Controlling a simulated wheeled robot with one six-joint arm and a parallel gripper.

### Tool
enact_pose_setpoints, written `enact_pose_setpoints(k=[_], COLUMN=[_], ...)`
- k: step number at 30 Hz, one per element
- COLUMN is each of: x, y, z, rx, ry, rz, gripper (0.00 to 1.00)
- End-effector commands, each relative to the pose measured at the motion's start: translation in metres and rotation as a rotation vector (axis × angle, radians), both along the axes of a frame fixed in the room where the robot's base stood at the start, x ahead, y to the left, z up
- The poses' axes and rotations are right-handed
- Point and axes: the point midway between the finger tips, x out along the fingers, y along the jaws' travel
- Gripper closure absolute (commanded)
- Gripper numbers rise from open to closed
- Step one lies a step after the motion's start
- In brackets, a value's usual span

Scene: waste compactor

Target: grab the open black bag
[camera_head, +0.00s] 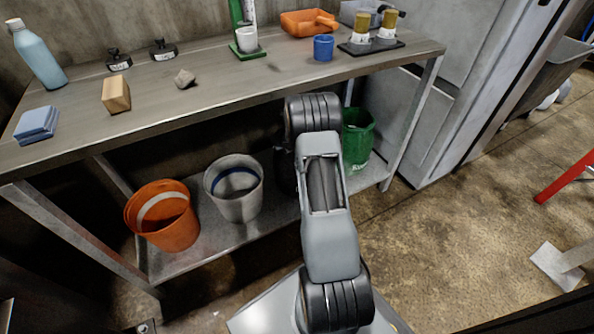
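No clearly recognisable open black bag shows in the head view. A dark shape (286,178) is partly visible on the lower shelf, between the white bucket and my arm. It is too dark and too covered by my arm to tell what it is. My arm reaches forward from the bottom middle towards the table. Its far visible joint is in front of the table's front edge. My gripper is hidden beyond the arm, so its fingers and anything in them are not visible.
The metal table (225,95) holds a blue bottle (38,58), a wooden block (116,94), a blue cup (323,47) and other small things. Below are orange (165,222), white (237,198) and green (356,140) buckets. A grey cabinet (420,80) stands right. Floor at right is mostly clear.

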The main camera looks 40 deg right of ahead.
Motion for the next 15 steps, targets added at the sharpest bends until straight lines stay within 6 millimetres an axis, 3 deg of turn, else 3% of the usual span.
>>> enact_pose_setpoints(k=[11,15], x=[0.0071,0.0070], y=[-0.0007,-0.0007], z=[-0.0068,-0.0067], rx=[-0.001,-0.001], ry=[0.000,0.000], rz=[0.001,0.001], gripper=[0.64,0.76])
